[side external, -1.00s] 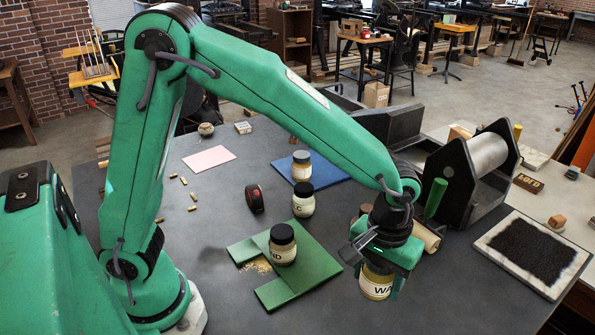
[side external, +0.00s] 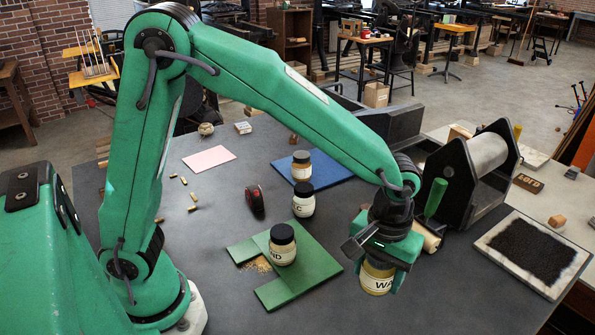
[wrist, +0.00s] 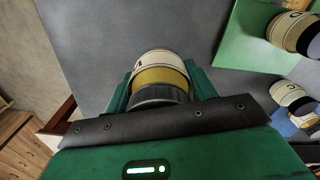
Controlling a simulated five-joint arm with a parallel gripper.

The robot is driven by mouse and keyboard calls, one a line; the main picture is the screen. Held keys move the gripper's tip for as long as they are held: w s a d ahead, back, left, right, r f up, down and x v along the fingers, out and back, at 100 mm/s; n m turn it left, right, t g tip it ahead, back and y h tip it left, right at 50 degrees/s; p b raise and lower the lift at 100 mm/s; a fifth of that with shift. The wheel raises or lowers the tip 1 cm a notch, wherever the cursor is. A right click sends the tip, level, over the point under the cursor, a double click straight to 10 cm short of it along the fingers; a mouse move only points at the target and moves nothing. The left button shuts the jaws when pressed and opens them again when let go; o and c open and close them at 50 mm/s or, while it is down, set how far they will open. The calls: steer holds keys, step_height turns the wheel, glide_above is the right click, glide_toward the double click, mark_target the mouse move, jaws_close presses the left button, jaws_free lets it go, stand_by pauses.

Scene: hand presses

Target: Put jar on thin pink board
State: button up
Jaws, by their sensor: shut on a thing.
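The jar with a "WA" label (side external: 377,283) has a cream label and yellowish contents. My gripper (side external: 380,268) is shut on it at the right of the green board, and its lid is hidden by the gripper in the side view. In the wrist view the jar (wrist: 160,72) sits between the two green fingers. The thin pink board (side external: 208,159) lies flat and bare on the grey table at the back left, far from my gripper.
A green board (side external: 290,291) holds a black-lidded jar (side external: 282,250). Another jar (side external: 303,202) stands behind it, and one (side external: 301,167) stands on a blue board (side external: 330,170). A dark red roll (side external: 255,202) and several brass pieces lie near the pink board. A roller press (side external: 485,165) stands right.

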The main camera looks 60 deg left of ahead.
steer(key=w+a+n, duration=0.3)
steer(key=w+a, duration=0.1)
steer(key=a, duration=0.6)
steer(key=w+a+n, duration=0.4)
steer(key=a, duration=0.6)
steer(key=w+a+n, duration=0.3)
steer(key=w+a, duration=0.1)
steer(key=a, duration=0.6)
steer(key=n, duration=1)
glide_above(204, 164)
step_height(204, 164, down, 6)
steer(key=shift+f, duration=2.2)
